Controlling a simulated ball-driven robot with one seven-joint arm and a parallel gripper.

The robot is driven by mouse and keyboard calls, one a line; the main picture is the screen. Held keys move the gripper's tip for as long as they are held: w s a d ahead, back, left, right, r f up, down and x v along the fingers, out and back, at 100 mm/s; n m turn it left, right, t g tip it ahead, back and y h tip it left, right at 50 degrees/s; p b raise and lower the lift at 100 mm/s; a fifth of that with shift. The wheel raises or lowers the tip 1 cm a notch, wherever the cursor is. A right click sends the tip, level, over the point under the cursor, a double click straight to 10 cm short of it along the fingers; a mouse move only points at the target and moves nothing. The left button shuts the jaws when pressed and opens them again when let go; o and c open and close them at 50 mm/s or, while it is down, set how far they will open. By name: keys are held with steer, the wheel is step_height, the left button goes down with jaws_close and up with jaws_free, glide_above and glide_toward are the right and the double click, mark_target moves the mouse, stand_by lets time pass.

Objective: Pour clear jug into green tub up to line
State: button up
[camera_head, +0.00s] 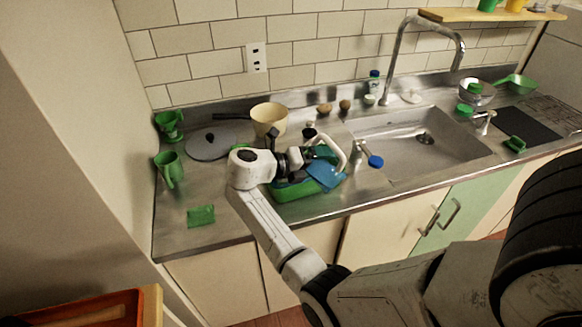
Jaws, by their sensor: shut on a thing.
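The green tub (292,192) sits on the steel counter left of the sink, partly covered by my arm and the things above it. My gripper (312,157) is over the tub and shut on what appears to be the clear jug (326,176). The jug looks bluish and tilted over the tub's right side. A pale curved loop, perhaps its handle, rises at its right. The gripper's fingers hide part of the jug. The tub's line and the liquid level in it cannot be made out.
A cream pot (269,117) and a grey round lid (210,144) stand behind. Green mugs (168,168) and a green cloth or sponge (201,215) are at the left. A blue-capped item (375,161) lies by the sink (425,150). The front-left counter is mostly clear.

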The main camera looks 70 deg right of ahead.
steer(key=shift+w+d+f+n+g, duration=0.15)
steer(key=shift+n+g, duration=0.15)
steer(key=shift+n, duration=0.2)
stand_by(1.4)
